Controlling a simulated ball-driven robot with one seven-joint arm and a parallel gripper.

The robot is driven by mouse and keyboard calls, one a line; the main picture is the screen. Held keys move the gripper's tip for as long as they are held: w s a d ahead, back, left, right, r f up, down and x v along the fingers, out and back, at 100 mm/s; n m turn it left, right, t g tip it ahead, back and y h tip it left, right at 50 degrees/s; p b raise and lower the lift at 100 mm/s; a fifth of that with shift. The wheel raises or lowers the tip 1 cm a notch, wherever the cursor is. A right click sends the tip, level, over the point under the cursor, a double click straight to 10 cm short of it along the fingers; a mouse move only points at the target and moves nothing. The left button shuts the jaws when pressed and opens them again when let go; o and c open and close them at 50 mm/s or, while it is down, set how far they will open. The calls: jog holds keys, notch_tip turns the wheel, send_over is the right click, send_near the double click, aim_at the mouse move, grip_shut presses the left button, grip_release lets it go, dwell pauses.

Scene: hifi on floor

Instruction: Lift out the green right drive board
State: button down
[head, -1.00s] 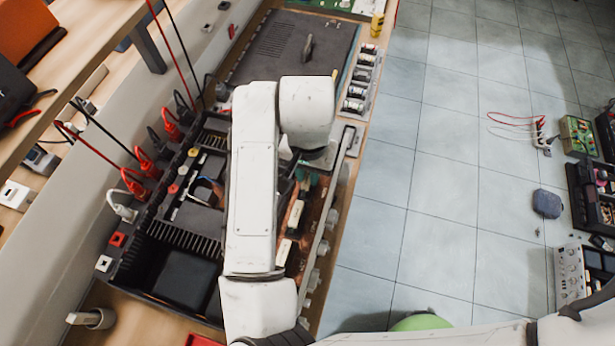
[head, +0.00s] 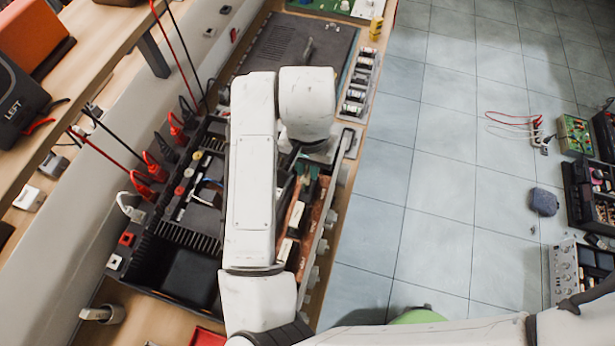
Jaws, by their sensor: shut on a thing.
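The open black equipment chassis (head: 152,265) lies on the bench, left of and under my arm. A drive board (head: 313,214) stands at its right side, partly hidden by my arm. Its visible face is orange-brown with pale block components, and green shows at its far upper end. My gripper (head: 305,170) points down at that far end, mostly hidden under my wrist. It is shut on the board there. The board's lower edge is hidden, so I cannot tell how far it is clear of the chassis.
A grey rail (head: 325,220) with knobs runs along the chassis's right side. Red and black leads (head: 182,60) rise from plugs on the left. A dark lid panel (head: 290,50) lies beyond, beside a tray of small cylinders (head: 358,85). Open tiled floor (head: 430,190) lies to the right.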

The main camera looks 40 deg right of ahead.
aim_at(308, 170)
jog(key=shift+r+p, duration=0.75)
jog(key=shift+r, duration=1)
